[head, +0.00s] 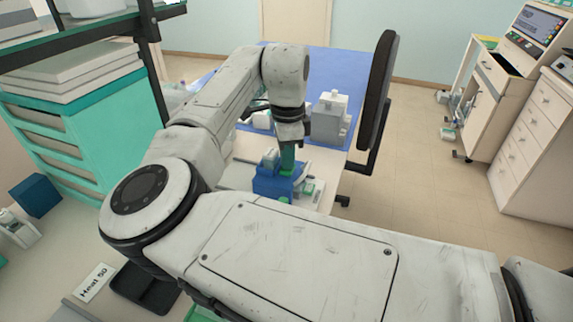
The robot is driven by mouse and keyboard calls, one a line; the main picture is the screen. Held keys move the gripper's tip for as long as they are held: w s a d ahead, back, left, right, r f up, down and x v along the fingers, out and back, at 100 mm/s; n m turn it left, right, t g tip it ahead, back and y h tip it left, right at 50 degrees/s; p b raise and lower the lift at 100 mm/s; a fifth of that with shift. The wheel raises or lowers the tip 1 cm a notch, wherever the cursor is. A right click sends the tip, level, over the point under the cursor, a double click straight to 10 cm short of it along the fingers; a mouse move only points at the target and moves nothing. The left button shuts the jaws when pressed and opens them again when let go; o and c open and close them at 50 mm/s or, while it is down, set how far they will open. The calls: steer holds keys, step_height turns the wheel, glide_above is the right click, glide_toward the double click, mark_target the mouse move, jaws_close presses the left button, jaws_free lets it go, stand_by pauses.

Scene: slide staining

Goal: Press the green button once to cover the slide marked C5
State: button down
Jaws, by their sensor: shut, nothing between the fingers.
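My gripper (288,158) points straight down in the middle of the head view, shut and empty, with its tip over a blue device (270,187) on the table. Whether the tip touches the device is too small to tell. Small green parts show on and beside the device, one at its front foot (284,200) and one to its right (308,189). I cannot tell which of them is the green button. No slide marked C5 can be made out; my arm covers much of the area in front of the device.
A grey-white apparatus (331,118) stands behind the device on a blue mat (343,62). A dark upright chair back (378,95) stands close on the right. Open floor is at right.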

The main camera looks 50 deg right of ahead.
steer(key=shift+f, duration=0.1)
step_height(320, 180, up, 7)
steer(key=p, duration=0.7)
stand_by(1.2)
